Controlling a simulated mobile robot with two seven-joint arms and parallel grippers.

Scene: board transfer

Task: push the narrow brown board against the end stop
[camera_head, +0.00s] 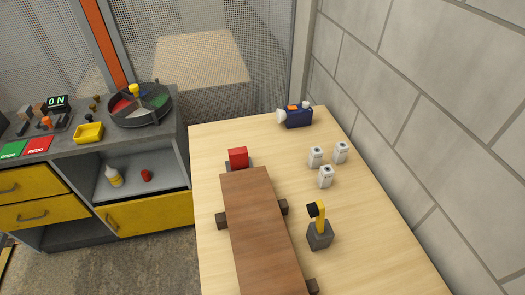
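The brown board (262,228) lies flat on the light wooden table, running from the bottom edge of the view toward the back. A red block on a dark base, which looks like the end stop (238,157), stands at the board's far end. The board's far edge is very close to it; I cannot tell whether they touch. Dark blocks (222,221) sit along both sides of the board. The board's near end is cut off by the bottom of the view. Neither of my grippers is in view.
On the table (385,255), right of the board, stand a yellow-and-black tool in a grey holder (320,236) and three small white containers (326,177). A dark blue device (297,117) lies at the back. A grey workbench with yellow drawers (150,213) is left; a block wall is right.

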